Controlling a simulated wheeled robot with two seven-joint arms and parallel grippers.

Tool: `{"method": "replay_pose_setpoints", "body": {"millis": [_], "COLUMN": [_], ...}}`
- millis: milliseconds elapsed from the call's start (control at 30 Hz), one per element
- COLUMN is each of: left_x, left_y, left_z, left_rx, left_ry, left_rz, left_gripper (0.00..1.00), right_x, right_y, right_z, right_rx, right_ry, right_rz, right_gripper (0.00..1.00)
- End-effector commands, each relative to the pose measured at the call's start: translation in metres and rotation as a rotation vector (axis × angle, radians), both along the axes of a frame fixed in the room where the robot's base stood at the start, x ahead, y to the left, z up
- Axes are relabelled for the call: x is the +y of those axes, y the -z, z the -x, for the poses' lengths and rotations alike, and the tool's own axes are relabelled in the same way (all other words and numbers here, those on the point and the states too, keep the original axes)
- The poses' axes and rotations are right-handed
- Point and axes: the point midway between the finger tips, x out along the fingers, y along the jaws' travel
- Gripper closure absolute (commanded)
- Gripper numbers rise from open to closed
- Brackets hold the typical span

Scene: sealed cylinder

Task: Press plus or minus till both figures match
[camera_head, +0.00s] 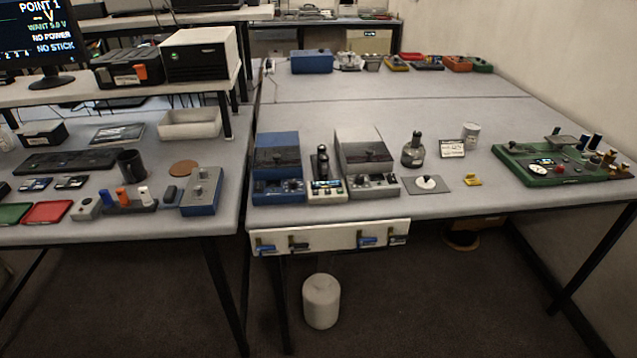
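Neither of my grippers is in view. A small pale device (326,190) with a lit display and a dark upright part stands on the right-hand table, between a blue box-shaped unit (278,172) and a grey one (366,160). A green board (560,164) at the table's right end carries a round dial, a small display and several knobs. The figures on these displays are too small to read, and I cannot make out plus or minus buttons. A monitor (40,35) at the top left reads "POINT 1", "WANT 5.0 V", "NO POWER" and "NO STICK".
A dark flask (413,150), a small can (471,135), a label card (451,148) and a yellow piece (472,180) stand on the right table. A rail with coloured handles (330,238) hangs at its front edge. A white container (321,301) stands on the floor.

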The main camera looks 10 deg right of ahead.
Motion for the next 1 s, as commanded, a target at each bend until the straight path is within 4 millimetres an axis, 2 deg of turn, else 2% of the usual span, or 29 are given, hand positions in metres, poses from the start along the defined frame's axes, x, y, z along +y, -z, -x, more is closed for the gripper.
{"method": "replay_pose_setpoints", "body": {"millis": [867,900,1000], "left_x": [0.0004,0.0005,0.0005], "left_y": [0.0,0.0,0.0], "left_z": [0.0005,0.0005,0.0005], "left_rx": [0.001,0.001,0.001], "left_ry": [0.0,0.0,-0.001], "left_rz": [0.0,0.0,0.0], "left_gripper": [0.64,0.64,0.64], "right_x": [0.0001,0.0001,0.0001], "right_y": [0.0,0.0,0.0], "right_z": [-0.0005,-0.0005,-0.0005], "right_rx": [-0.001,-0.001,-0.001], "right_ry": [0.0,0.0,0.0], "right_rz": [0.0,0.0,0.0], "right_gripper": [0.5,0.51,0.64]}}
